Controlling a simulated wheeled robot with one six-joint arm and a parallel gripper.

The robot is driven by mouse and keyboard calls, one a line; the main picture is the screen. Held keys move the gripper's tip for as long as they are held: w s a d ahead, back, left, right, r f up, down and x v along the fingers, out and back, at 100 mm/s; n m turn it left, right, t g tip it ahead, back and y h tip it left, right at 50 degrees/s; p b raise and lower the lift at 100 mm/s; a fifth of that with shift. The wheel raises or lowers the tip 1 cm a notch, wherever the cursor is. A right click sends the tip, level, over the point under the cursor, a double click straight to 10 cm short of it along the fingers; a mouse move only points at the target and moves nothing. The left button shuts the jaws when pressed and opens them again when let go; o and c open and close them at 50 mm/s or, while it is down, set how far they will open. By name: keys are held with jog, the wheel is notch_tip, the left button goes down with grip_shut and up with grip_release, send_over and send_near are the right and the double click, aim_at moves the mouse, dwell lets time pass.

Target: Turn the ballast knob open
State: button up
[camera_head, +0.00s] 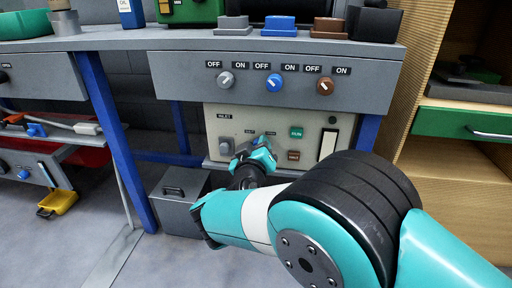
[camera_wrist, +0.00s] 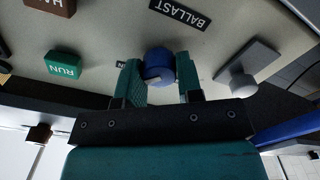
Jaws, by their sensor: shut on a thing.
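The ballast knob (camera_wrist: 159,65) is a round blue knob with a pale pointer mark, on a beige panel in the wrist view. A black label reading BALLAST (camera_wrist: 180,12) is close by, upside down there. My gripper (camera_wrist: 160,78) is shut on the knob, with one teal finger on each side of it. In the head view my gripper (camera_head: 257,155) is at the middle of the beige panel (camera_head: 225,130), under the bench, and mostly hides the knob. The exact angle of the pointer relative to the panel marks is hard to tell.
Right beside the knob in the wrist view are a grey lever (camera_wrist: 248,70) and a green RUN button (camera_wrist: 63,66). Above the panel, grey, blue and brown knobs (camera_head: 275,85) sit on the bench front (camera_head: 190,78). A grey box (camera_head: 178,200) stands below, left of my arm.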

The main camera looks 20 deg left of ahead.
jog(key=shift+f, duration=0.2)
jog(key=o, duration=0.9)
jog(key=shift+r, duration=0.1)
jog(key=shift+b+v, duration=1.2)
jog(key=shift+v, duration=7.5)
